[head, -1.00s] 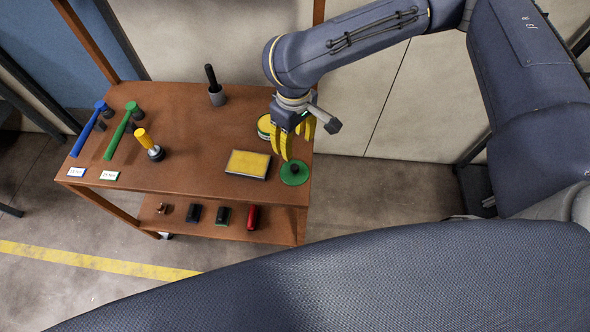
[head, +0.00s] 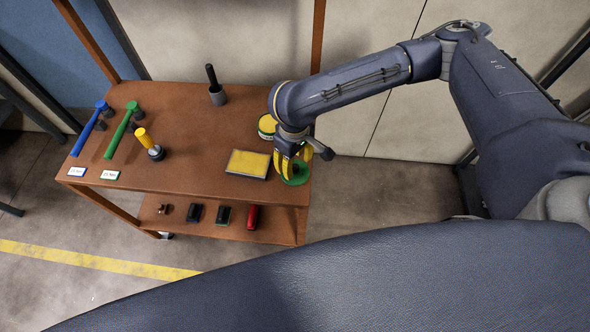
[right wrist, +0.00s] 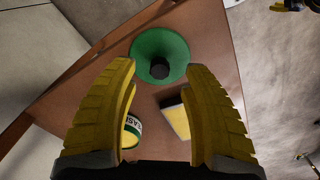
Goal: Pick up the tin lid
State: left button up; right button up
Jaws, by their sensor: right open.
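The tin lid, a green disc with a dark knob in its middle, lies on the brown table near its right front corner in the head view (head: 296,178). It shows whole in the right wrist view (right wrist: 178,46), just beyond the fingertips. My right gripper (head: 286,172) is open and empty, with yellow fingers. It is above the lid and partly hides it in the head view. In the right wrist view the fingertips (right wrist: 160,68) point to either side of the knob and look apart from it. My left gripper is not in view.
A green-and-yellow tin (head: 266,125) stands behind the gripper. A yellow-topped block (head: 248,163) lies left of the lid. A dark-handled tool (head: 215,86), a yellow-handled tool (head: 148,144) and blue and green hammers are farther left. Several small items lie on the lower shelf (head: 180,219).

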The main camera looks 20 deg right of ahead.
aim_at(294, 166)
jog(key=shift+f, duration=1.65)
jog(key=shift+c, duration=0.2)
grip_shut()
